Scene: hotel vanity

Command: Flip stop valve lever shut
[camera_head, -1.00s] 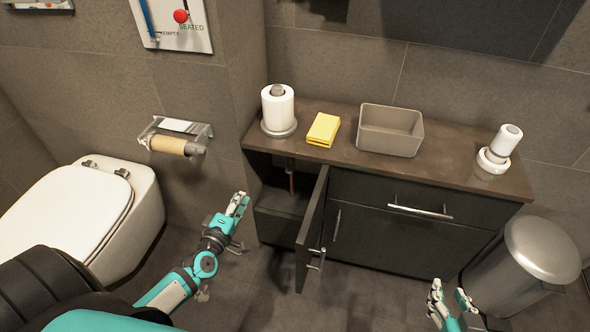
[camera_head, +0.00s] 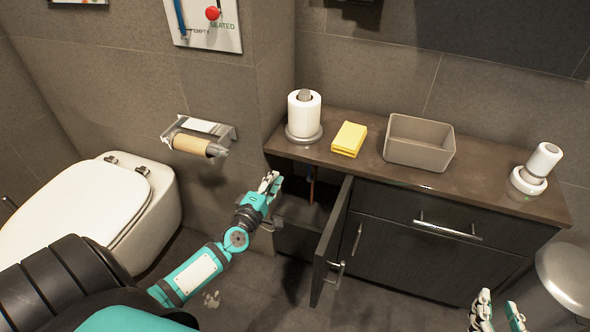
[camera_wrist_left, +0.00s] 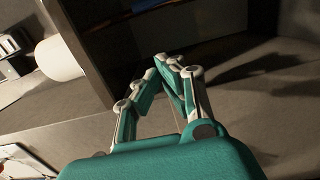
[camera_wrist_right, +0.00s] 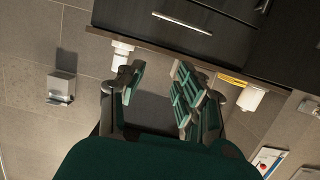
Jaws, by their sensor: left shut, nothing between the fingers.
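A thin copper-coloured pipe (camera_head: 311,190) stands inside the open left compartment of the vanity. In the left wrist view part of a reddish-brown pipe (camera_wrist_left: 150,8) with a bluish part shows at the top edge. I cannot make out the valve lever. My left gripper (camera_head: 270,181) is at the left side of the compartment opening, and its fingertips (camera_wrist_left: 170,62) are together and empty. The pipe is beyond it, apart from the fingers. My right gripper (camera_head: 497,302) is open and empty, low at the right, and its spread fingers show in the right wrist view (camera_wrist_right: 160,78).
The open cabinet door (camera_head: 331,242) sticks out right of the compartment. The countertop (camera_head: 372,172) holds a paper roll (camera_head: 304,114), yellow cloth (camera_head: 349,139), grey bin (camera_head: 418,153) and white dispenser (camera_head: 536,167). A toilet (camera_head: 150,205) stands left, a metal trash can (camera_head: 568,275) right.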

